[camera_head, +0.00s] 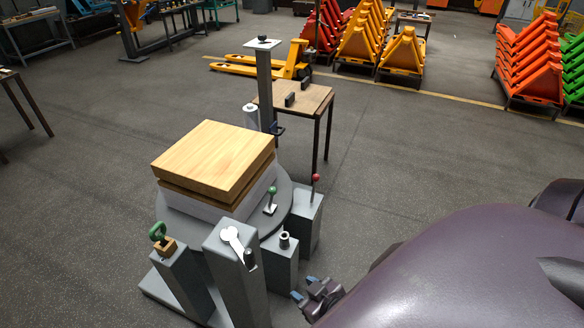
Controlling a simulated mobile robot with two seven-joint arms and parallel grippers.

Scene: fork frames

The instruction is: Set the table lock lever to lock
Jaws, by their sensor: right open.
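A grey workstation carries several controls, and I cannot tell for certain which is the table lock lever. A lever with a red knob (316,178) stands upright on a grey post at the right. A short lever with a green knob (271,190) stands on the round grey turntable (284,205). A white lever arm (234,240) with a dark handle lies on the tilted top of the front post. My right gripper (304,288) is open and empty, low at the right of the posts, apart from all the levers. My left gripper is out of view.
A wooden block (213,158) sits on the turntable. A tall column (265,90) and wooden table (307,97) stand behind.

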